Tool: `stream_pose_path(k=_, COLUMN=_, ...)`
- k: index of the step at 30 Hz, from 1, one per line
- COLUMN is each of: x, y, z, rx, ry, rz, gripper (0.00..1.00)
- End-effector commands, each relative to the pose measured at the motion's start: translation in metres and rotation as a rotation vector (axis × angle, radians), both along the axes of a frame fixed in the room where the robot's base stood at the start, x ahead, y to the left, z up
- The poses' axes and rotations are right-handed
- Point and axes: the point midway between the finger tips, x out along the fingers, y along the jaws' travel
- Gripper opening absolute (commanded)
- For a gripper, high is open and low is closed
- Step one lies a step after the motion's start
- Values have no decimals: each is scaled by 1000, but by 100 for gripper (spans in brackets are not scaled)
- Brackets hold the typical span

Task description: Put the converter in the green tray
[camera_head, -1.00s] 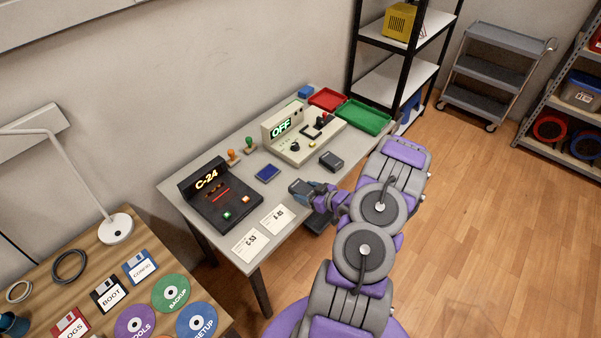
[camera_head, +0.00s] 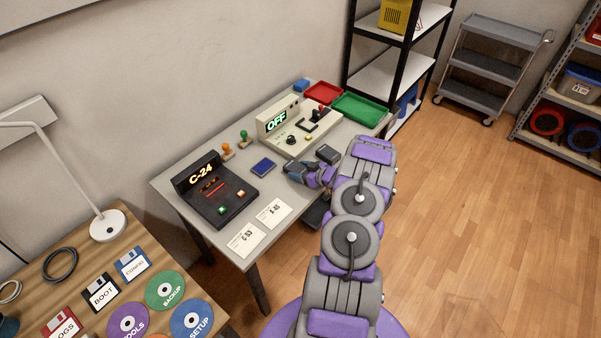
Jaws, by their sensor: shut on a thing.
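My gripper (camera_head: 301,171) is low over the desk, right of the blue pad. It is shut on a small dark piece at its tip, which I take to be the converter; its outline is hard to separate from the dark jaws. A small dark grey box (camera_head: 327,153) lies on the desk just beyond my gripper, partly hidden by it. I cannot tell whether they touch. The green tray (camera_head: 375,121) is at the desk's far right end, apart from my gripper, and looks empty.
The desk also holds a red tray (camera_head: 323,92), a beige console (camera_head: 290,140) reading OFF with a raised lever, a black C-24 console (camera_head: 217,197), two stamps, a blue pad (camera_head: 263,166) and two label cards (camera_head: 274,212). A black shelf (camera_head: 391,76) stands beyond the green tray.

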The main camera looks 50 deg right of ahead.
Motion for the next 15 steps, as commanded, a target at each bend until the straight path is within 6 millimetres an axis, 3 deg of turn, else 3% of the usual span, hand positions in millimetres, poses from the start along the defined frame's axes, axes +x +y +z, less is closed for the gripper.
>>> stream_pose_path(k=5, x=0, y=-1, z=-1, rx=-1, ry=-1, rz=-1, gripper=28)
stream_pose_path(k=6, x=0, y=-1, z=-1, rx=-1, ry=-1, rz=-1, gripper=69)
stream_pose_path(k=15, x=0, y=-1, z=0, rx=-1, ry=-1, rz=-1, gripper=94)
